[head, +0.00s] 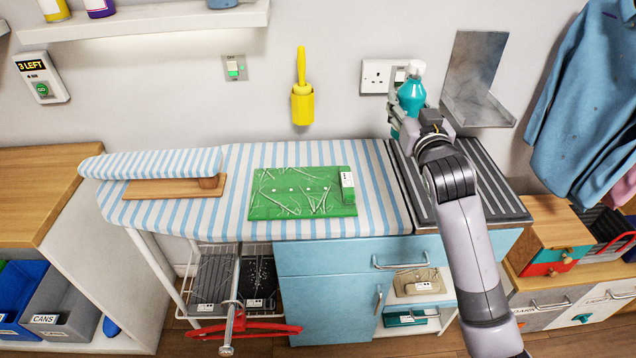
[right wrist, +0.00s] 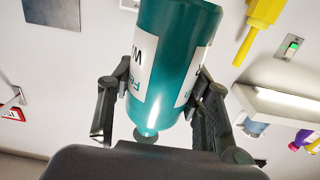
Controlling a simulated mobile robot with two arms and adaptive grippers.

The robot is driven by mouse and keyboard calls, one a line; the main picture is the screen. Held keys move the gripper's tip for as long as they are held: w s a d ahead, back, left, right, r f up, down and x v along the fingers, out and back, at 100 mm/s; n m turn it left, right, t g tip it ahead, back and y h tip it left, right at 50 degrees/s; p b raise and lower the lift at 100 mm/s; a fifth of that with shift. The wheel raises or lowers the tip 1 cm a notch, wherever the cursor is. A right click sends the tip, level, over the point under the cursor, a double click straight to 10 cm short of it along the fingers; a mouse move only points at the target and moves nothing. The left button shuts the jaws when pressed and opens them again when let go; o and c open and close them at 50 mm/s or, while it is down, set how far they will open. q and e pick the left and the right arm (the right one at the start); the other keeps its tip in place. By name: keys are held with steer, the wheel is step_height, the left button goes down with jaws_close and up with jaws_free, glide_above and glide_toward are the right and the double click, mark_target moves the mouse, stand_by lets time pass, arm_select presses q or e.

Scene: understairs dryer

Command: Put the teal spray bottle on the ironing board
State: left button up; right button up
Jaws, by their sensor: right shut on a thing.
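The teal spray bottle (head: 411,97) with a white top is held up by my right gripper (head: 407,112), above the back of the dark ribbed surface at the right end of the ironing board. In the right wrist view the bottle (right wrist: 170,65) sits between the two fingers of my right gripper (right wrist: 163,105), which are shut on its sides. The blue-and-white striped ironing board (head: 230,222) lies to the left of the gripper. My left gripper is in neither view.
A green board (head: 300,193) lies on the ironing board's middle. A small sleeve board (head: 150,163) stands at its left. A metal wall bracket (head: 475,85) is close right of the bottle. A yellow brush holder (head: 302,103) hangs behind. Striped cloth right of the green board is bare.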

steer(key=shift+w+r, duration=0.1)
steer(key=shift+r, duration=0.05)
steer(key=shift+f, duration=0.3)
steer(key=shift+f+b, duration=0.55)
steer(key=shift+f, duration=9.1)
steer(key=shift+f, duration=0.1)
steer(key=o, duration=1.4)
steer(key=shift+f, duration=0.1)
